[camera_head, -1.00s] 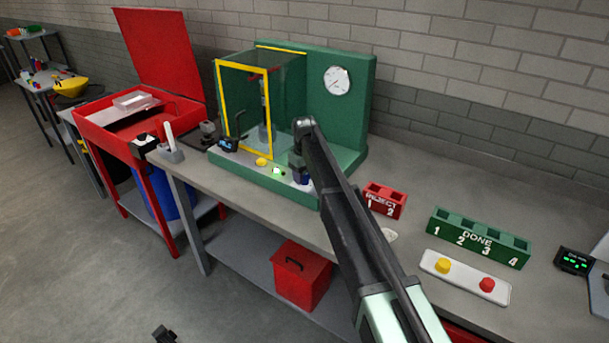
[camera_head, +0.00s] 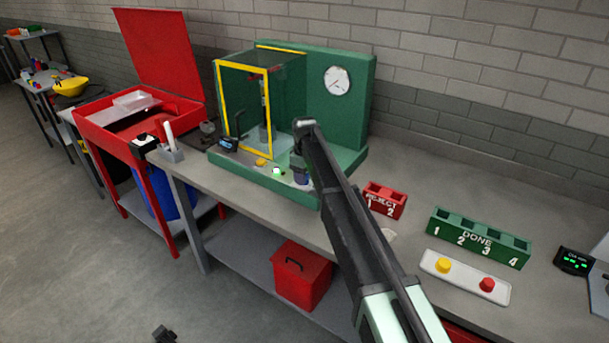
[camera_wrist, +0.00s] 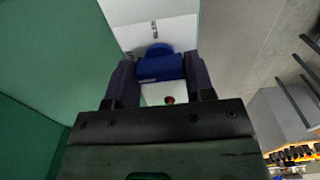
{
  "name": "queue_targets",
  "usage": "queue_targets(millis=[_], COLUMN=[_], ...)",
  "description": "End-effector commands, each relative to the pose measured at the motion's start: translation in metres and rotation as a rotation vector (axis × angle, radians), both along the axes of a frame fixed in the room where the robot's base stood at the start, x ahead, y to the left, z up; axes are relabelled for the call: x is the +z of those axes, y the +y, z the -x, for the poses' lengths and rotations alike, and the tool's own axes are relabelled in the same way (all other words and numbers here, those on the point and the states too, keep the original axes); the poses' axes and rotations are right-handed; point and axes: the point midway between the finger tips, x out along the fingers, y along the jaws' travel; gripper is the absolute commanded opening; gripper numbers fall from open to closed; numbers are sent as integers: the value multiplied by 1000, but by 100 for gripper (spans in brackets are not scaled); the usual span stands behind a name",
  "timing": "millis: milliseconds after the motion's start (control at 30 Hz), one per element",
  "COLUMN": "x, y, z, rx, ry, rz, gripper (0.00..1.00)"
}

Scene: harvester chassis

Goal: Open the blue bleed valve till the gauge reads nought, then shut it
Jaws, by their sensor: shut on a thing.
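The blue bleed valve (camera_wrist: 158,66) shows in the wrist view as a blue knob in front of a white plate on the green machine. My gripper (camera_wrist: 160,80) has its two dark fingers on either side of the knob and is shut on it. In the head view my gripper (camera_head: 302,178) is at the front right of the green test machine (camera_head: 335,130), mostly hidden by my arm. The round white gauge (camera_head: 337,80) is on the machine's back panel; its dark needle shows, but the reading is too small to make out.
A yellow-framed guard (camera_head: 243,100) stands left of my arm, with a green-lit button (camera_head: 277,171) on the front ledge. To the right are the red REJECT rack (camera_head: 385,200), the green DONE rack (camera_head: 478,240) and a white button box (camera_head: 465,277). The bench between them is partly clear.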

Motion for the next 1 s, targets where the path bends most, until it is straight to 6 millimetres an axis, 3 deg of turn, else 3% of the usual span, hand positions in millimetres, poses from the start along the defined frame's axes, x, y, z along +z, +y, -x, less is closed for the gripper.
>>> queue_targets(millis=[33,167,533,667,900,1000], x=[0,0,9,32,93,108], y=[0,0,0,0,0,0], z=[0,0,0,0,0,0], rx=[2,1,0,0,0,1], ry=[0,0,0,0,0,0], rz=[1,1,0,0,0,0], gripper=[54,73,74,74,74,74])
